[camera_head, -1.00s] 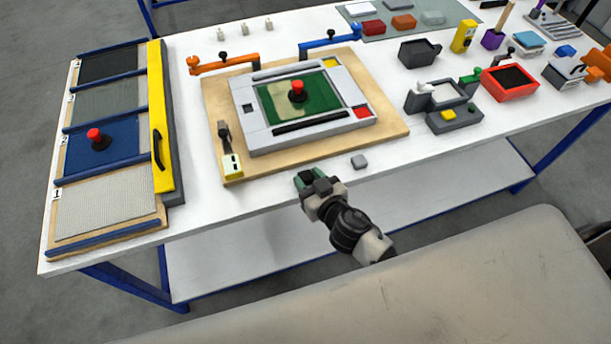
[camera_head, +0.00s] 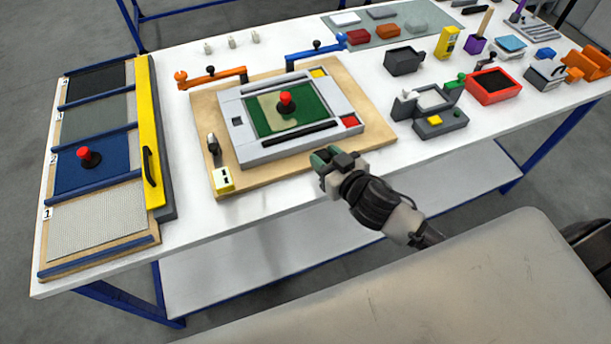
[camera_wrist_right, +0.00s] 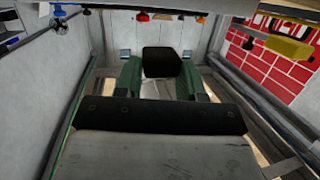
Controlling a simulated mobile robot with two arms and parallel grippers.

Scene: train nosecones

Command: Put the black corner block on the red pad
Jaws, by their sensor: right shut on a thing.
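The black corner block (camera_wrist_right: 162,62) sits between the green fingers of my right gripper (camera_wrist_right: 160,78) in the right wrist view. In the head view my right gripper (camera_head: 328,158) is shut, just in front of the near right edge of the wooden board. The red pad (camera_head: 350,121) is a small square at the near right corner of the light grey frame (camera_head: 262,154), a little beyond and right of my fingertips. The pad's top looks bare. My left gripper is not in view.
The frame holds a green panel with a red knob (camera_head: 286,99) and a black bar (camera_head: 301,134). A yellow pad (camera_head: 319,73) marks its far right corner. A grey fixture (camera_head: 432,120) stands to the right. Orange (camera_head: 211,77) and blue (camera_head: 317,47) levers stand behind.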

